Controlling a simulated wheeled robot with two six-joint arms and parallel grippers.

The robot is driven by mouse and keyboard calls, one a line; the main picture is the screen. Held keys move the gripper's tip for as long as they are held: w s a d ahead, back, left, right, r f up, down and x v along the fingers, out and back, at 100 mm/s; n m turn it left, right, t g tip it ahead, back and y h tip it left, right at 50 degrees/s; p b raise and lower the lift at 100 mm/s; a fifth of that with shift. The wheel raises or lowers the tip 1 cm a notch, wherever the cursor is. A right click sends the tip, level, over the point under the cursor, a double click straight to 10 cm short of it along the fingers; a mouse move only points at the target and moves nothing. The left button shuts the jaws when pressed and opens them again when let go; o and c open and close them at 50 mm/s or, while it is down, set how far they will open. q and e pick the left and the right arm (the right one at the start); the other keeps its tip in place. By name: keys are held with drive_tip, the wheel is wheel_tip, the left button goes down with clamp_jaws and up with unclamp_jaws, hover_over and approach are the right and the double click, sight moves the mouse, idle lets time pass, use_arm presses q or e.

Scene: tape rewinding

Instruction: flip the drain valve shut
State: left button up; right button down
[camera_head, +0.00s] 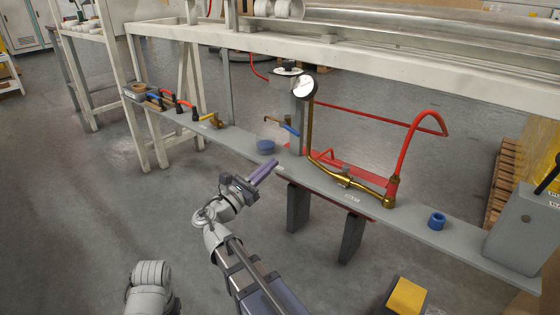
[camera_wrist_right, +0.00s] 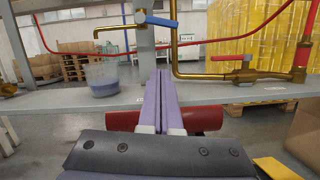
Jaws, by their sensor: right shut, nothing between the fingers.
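A brass spout with a blue lever (camera_head: 289,128) sticks out from the grey post. In the right wrist view the blue lever (camera_wrist_right: 160,21) points right, roughly level, above the fingertips. A red lever (camera_wrist_right: 229,58) lies level on the brass pipe (camera_wrist_right: 200,75) to the right. No readable label shows which one is the drain valve. My right gripper (camera_head: 263,172) is shut and empty, in front of the shelf's near edge, below the blue lever and apart from it. Its closed fingers (camera_wrist_right: 164,88) point at the post. My left gripper is not in view.
A pressure gauge (camera_head: 305,87) and red hose (camera_head: 409,142) rise above. Floor in front of the shelf is mostly clear.

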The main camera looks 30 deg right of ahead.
drive_tip(key=v, duration=0.3)
drive_tip(key=shift+a, duration=0.25)
